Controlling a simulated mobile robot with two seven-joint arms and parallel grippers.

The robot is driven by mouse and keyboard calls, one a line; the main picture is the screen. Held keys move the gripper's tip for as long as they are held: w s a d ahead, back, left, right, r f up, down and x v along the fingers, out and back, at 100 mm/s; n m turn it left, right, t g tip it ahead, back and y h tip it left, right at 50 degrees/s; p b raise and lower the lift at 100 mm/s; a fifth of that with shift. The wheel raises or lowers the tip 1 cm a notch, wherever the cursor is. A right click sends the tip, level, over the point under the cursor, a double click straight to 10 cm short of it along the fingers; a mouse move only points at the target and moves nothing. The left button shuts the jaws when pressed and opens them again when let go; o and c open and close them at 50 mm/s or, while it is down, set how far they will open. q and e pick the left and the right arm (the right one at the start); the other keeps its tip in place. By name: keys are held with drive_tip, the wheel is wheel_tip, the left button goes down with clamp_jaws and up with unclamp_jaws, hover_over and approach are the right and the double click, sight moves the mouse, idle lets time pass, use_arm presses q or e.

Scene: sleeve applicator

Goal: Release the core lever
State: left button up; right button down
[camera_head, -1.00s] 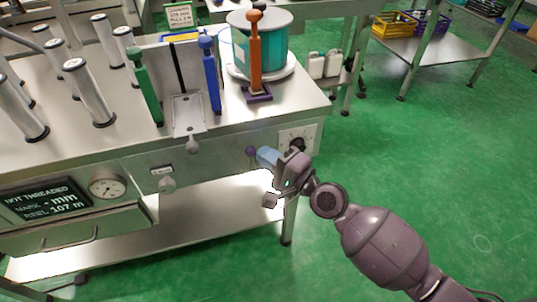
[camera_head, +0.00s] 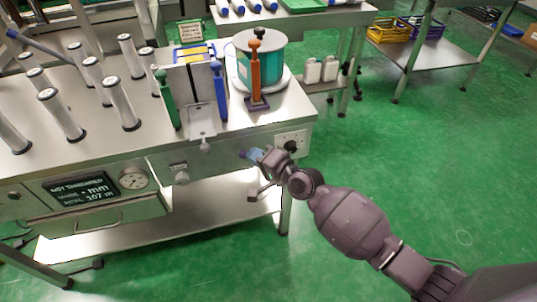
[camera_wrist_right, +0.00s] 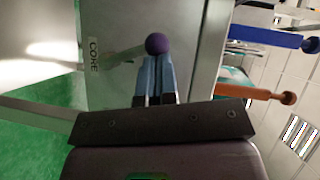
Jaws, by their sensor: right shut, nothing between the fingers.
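The core lever's round purple knob (camera_head: 243,154) shows at the front of the steel machine, near its right end. In the right wrist view, the knob (camera_wrist_right: 157,44) is at the end of a thin arm beside a label reading CORE (camera_wrist_right: 94,54). My right gripper (camera_head: 256,154) is at the knob. Its blue fingers (camera_wrist_right: 155,72) are shut and empty, with the tips right by the knob; I cannot tell whether they touch it. The lever's arm is mostly hidden in the head view. My left gripper is not in view.
Green (camera_head: 167,100), blue (camera_head: 219,92) and orange (camera_head: 255,72) levers stand on the machine top. A teal reel (camera_head: 270,62) is behind the orange one. A display (camera_head: 84,189) reads NOT THREADED. The green floor (camera_head: 430,170) to the right is clear.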

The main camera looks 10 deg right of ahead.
drive_tip(key=a+n+h+p, duration=0.1)
drive_tip(key=p, duration=0.2)
drive_tip(key=a+r+n+g+h+p, duration=0.1)
drive_tip(key=a+n+p, duration=0.1)
drive_tip(key=p, duration=0.2)
drive_tip(key=shift+n+h, duration=0.3)
drive_tip(key=shift+h, duration=0.1)
drive_tip(key=shift+a+f+h+p, duration=0.2)
drive_tip(key=shift+a+h+p, duration=0.1)
drive_tip(key=shift+p, duration=0.2)
drive_tip(key=shift+s+a+f+n+g+h+p, duration=0.1)
drive_tip(key=shift+a+f+n+g+h+p, duration=0.5)
drive_tip(key=shift+f+n+h+p, duration=0.35)
drive_tip(key=shift+a+f, duration=0.2)
drive_tip(key=shift+f, duration=0.1)
drive_tip(key=shift+a+f+b, duration=0.3)
drive_tip(key=shift+a+f, duration=0.1)
drive_tip(key=shift+f, duration=0.1)
drive_tip(key=shift+a+f+y, duration=0.1)
drive_tip(key=shift+a+y, duration=0.05)
drive_tip(key=shift+y, duration=0.1)
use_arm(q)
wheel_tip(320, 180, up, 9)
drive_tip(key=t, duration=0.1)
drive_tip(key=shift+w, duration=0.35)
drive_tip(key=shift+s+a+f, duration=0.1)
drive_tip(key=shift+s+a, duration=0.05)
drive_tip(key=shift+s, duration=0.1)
use_arm(e)
drive_tip(key=shift+a, duration=0.1)
